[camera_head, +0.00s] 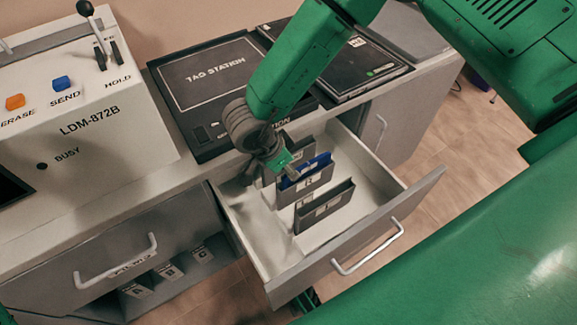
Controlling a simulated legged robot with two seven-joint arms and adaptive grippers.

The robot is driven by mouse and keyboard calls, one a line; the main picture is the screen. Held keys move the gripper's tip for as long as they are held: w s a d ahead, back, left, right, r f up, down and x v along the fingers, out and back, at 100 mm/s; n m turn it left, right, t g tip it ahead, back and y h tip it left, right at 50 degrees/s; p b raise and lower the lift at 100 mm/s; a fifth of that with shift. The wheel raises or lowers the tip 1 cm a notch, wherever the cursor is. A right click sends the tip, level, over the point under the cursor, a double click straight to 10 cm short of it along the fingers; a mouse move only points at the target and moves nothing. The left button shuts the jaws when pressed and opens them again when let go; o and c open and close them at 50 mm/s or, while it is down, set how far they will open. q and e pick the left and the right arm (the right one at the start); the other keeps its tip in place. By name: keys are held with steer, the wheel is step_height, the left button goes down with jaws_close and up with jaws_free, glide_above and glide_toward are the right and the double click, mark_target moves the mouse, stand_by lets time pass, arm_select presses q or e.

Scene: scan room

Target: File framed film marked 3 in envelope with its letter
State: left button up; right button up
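An open drawer (372,185) holds several dark grey envelopes standing upright in a row, each with a white label. The front envelope (325,208) shows no blue inside. The middle envelope (305,187) has a blue framed piece (318,161) standing in it, its top edge above the rim. I cannot read a number on it, and the envelope letters are too small to read surely. My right gripper (292,180) points down into the drawer, at the left end of the blue piece. Its fingers are largely hidden, so its grip is unclear. My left gripper is not in view.
A black tag station (212,75) and a flat black device (365,70) lie on the counter behind the drawer. A white LDM-872B console (85,125) stands at left. Below it, a compartment (170,285) holds lettered items. The drawer's left part is empty.

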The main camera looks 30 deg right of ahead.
steer(key=v, duration=1.1)
steer(key=shift+a, duration=0.1)
steer(key=shift+r, duration=0.1)
step_height(320, 180, up, 6)
steer(key=p, duration=0.8)
